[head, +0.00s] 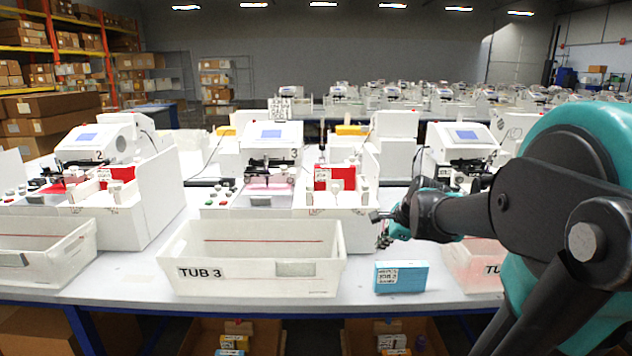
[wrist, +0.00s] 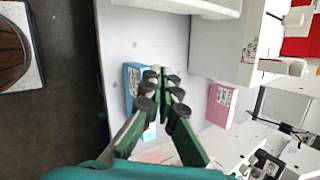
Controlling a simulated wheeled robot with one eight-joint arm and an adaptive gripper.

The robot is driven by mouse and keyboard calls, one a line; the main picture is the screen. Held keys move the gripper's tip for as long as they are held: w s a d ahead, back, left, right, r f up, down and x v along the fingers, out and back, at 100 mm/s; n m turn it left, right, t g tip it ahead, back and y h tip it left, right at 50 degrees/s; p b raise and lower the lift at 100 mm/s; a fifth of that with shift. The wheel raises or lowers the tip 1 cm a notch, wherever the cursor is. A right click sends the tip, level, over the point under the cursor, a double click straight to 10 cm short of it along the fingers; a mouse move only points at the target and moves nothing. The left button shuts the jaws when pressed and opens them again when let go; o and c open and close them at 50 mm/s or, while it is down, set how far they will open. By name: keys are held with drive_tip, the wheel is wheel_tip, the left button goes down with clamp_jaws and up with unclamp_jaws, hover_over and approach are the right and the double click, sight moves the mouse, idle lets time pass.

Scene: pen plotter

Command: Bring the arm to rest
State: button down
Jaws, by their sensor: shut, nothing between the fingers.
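My arm reaches in from the right side of the head view. My gripper (head: 382,229) is over the table, above and behind a blue box (head: 401,277) and to the right of the tub marked TUB 3 (head: 220,278). In the wrist view my gripper (wrist: 164,82) has its green fingers drawn together at the tips, with nothing held. The blue box (wrist: 132,77) also shows there, partly hidden behind the fingers.
White plotter machines (head: 272,137) stand in a row behind the tubs. Another tub (head: 60,262) is at the left, and one (head: 465,262) is partly hidden by my arm. A pink box (wrist: 221,104) lies near the gripper. Cartons sit below the table.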

drive_tip(key=s+f+n+g+h, duration=0.2)
drive_tip(key=s+f+n, duration=1.3)
drive_tip(key=s+n, duration=0.3)
drive_tip(key=shift+d+f+n+h, duration=0.3)
drive_tip(key=shift+n+h, duration=0.1)
drive_tip(key=shift+n, duration=0.4)
